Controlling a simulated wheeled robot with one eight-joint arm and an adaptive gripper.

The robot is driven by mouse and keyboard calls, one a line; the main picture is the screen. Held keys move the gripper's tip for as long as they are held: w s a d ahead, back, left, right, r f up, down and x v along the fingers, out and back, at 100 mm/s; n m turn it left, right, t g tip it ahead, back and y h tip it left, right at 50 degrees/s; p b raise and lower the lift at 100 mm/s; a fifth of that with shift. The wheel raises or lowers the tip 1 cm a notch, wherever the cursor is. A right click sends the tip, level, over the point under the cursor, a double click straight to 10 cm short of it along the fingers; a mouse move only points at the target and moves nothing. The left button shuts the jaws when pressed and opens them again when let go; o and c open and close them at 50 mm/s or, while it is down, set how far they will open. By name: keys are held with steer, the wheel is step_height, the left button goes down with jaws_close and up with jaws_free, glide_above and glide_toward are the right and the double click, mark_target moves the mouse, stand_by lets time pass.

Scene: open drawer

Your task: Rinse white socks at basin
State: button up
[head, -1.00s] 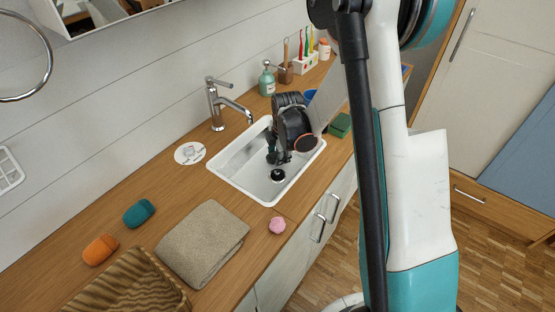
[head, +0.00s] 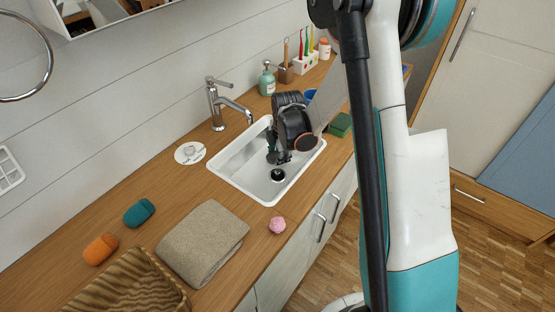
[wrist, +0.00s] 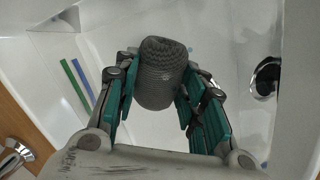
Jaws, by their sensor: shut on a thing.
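A grey knitted sock roll (wrist: 162,73) sits between the teal fingers of my gripper (wrist: 158,92) in the wrist view; it looks grey there rather than white. My gripper is shut on it. The sock roll is hard to make out there. The drain also shows to the right of the sock roll in the wrist view (wrist: 268,80). The chrome tap (head: 217,104) stands behind the basin; no water stream shows.
A folded beige towel (head: 203,243) and a brown basket (head: 125,285) are front left. A soap bottle (head: 267,80), toothbrush holder (head: 305,64) and green sponge (head: 340,125) stand beyond the basin.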

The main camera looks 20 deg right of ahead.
steer(key=w+p+v, duration=0.3)
steer(key=p+v, duration=0.5)
steer(key=v, duration=0.6)
steer(key=shift+r+p, duration=0.3)
stand_by(0.5)
steer(key=shift+a, duration=0.1)
stand_by(1.9)
steer(key=p+v, duration=0.1)
steer(key=v, duration=0.1)
steer(key=p+v, duration=0.1)
steer(key=v, duration=0.1)
steer(key=shift+w, duration=0.35)
stand_by(0.5)
steer(key=s+a+f+m+g+h+b, duration=0.2)
steer(key=s+f+m, duration=0.4)
steer(key=m, duration=1.2)
steer(key=shift+s+a+f+m+h+b, duration=0.35)
steer(key=shift+s+a+b, duration=0.35)
steer(key=shift+s+a, duration=0.35)
